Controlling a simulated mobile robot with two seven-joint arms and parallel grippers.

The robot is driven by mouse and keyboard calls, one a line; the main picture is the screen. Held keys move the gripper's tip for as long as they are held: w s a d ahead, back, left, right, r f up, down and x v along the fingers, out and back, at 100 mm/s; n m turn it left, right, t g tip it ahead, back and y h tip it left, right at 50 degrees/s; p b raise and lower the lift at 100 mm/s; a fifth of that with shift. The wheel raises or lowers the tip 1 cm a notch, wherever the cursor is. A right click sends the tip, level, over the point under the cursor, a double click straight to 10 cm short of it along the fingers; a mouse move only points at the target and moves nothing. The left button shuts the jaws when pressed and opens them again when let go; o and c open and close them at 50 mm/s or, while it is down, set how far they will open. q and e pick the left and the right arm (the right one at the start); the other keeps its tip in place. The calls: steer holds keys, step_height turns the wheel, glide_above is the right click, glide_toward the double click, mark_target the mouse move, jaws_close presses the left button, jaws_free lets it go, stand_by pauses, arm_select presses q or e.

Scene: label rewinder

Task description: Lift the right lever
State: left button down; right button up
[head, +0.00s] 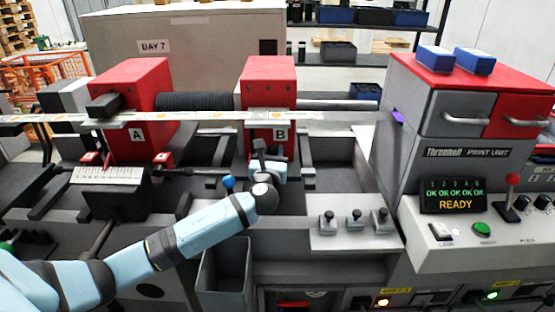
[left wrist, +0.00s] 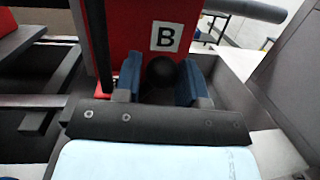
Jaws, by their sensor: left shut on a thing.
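My left gripper (head: 267,165) is in front of the red block marked B (head: 268,82), just below its label. In the left wrist view, the blue fingers of my left gripper (left wrist: 163,82) are on both sides of a round black knob (left wrist: 160,70), shut on it. The knob appears to be the end of the right lever; its shaft is hidden behind the gripper. My right gripper is not in view.
The red block marked A (head: 135,95) stands at left. A pale label strip (head: 200,117) runs across both blocks.

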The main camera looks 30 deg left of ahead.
arm_select(q)
steer(key=shift+s+a+r+n+y+b, duration=0.15)
steer(key=shift+s+a+n+b, duration=0.2)
steer(key=shift+n, duration=0.6)
steer(key=shift+s+a+r+n+y+b, duration=0.2)
steer(key=shift+a+n, duration=0.25)
steer(key=shift+n, duration=0.5)
steer(key=shift+s+f, duration=0.1)
steer(key=shift+f, duration=0.05)
steer(key=c, duration=0.7)
jaws_free()
steer(key=shift+c, duration=0.2)
steer(key=shift+o, duration=0.2)
steer(key=shift+a, duration=0.1)
steer(key=shift+r, duration=0.2)
steer(key=b+v, duration=0.1)
steer(key=v, duration=1.2)
steer(key=shift+s+d, duration=0.25)
steer(key=shift+s, duration=0.05)
steer(key=shift+f, duration=0.15)
